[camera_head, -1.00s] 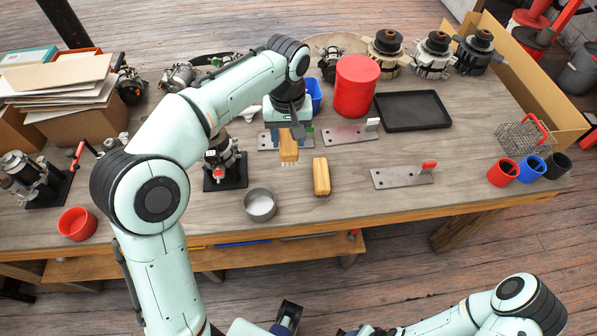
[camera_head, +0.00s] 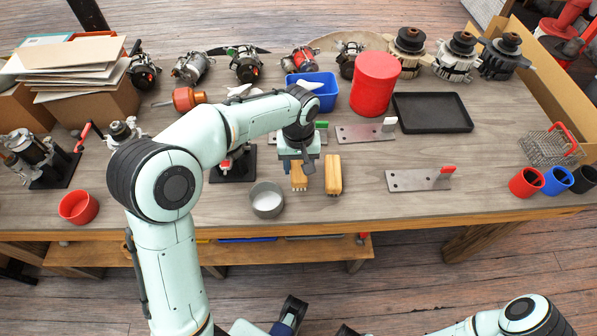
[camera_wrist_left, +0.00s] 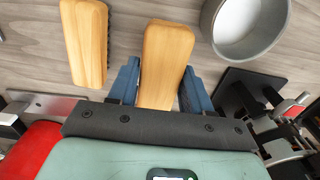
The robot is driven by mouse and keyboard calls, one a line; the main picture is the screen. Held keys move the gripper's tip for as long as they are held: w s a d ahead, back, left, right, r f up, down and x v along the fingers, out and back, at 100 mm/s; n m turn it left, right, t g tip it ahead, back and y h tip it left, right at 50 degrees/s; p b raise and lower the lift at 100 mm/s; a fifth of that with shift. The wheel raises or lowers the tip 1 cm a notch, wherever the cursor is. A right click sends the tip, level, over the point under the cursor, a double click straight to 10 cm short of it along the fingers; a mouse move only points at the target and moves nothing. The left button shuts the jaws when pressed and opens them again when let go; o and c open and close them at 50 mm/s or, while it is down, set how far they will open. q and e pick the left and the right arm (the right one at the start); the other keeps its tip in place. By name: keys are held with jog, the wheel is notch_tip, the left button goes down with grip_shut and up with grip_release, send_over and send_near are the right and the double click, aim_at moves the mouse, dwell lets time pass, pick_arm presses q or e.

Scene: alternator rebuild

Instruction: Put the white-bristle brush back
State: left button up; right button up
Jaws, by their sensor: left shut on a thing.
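My left gripper (camera_head: 298,164) is shut on a wooden-backed brush (camera_head: 299,180). Pale bristles show at its lower end in the head view. In the wrist view its wooden back (camera_wrist_left: 166,62) sits between the blue fingers (camera_wrist_left: 154,85). It is low over the bench, or on it; I cannot tell which. A second wooden brush (camera_head: 333,174) lies just right of it, apart. In the wrist view this second brush (camera_wrist_left: 84,42) shows dark bristles along its edge. My right arm shows at the bottom right; a dark and blue part (camera_head: 289,312) at the bottom may be its gripper.
A round metal cup (camera_head: 267,199) stands just left of the held brush. A flat plate with a red clamp (camera_head: 420,179) lies to the right. A red canister (camera_head: 376,85), blue bin (camera_head: 318,92) and black tray (camera_head: 432,112) stand behind. The front bench strip is clear.

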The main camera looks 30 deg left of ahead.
aim_at(298, 172)
pick_arm(q)
jog(key=shift+f, duration=1.75)
jog(key=shift+f, duration=0.1)
jog(key=o, duration=0.9)
notch_tip(298, 172, up, 12)
jog(key=shift+r+p, duration=0.15)
jog(key=shift+p, duration=0.7)
